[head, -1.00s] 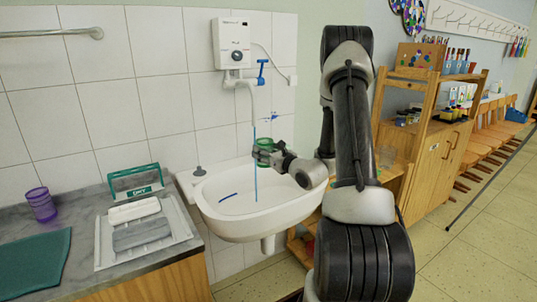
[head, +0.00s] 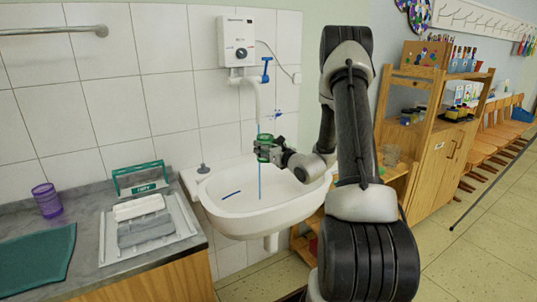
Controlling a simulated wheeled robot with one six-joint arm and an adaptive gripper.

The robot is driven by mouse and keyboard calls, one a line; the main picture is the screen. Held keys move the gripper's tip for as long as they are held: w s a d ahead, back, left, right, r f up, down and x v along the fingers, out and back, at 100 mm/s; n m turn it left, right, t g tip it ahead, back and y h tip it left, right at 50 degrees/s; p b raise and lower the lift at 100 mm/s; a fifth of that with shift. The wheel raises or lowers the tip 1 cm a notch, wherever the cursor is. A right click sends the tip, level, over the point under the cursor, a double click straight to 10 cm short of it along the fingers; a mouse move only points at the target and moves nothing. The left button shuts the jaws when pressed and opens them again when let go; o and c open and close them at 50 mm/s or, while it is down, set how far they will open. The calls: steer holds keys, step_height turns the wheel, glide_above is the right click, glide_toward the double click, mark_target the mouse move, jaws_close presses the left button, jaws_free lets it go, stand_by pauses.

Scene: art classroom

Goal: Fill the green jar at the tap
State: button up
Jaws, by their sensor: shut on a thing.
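The green jar (head: 264,142) is held over the white sink (head: 225,215), below the spout of the tap (head: 256,88). My gripper (head: 272,149) is shut on it from the right side. A thin blue stream of water (head: 260,180) runs down from the spout, lines up with the left part of the jar and shows again below it, down to the basin. I cannot tell whether any water enters the jar. The tap's blue lever (head: 266,70) is beside the spout. The jar's inside is too small to make out.
A white heater box (head: 236,40) hangs above the tap. A wooden shelf (head: 430,150) stands at right.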

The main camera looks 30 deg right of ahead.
steer(key=shift+w+a, duration=0.1)
steer(key=shift+w, duration=2.35)
stand_by(5.5)
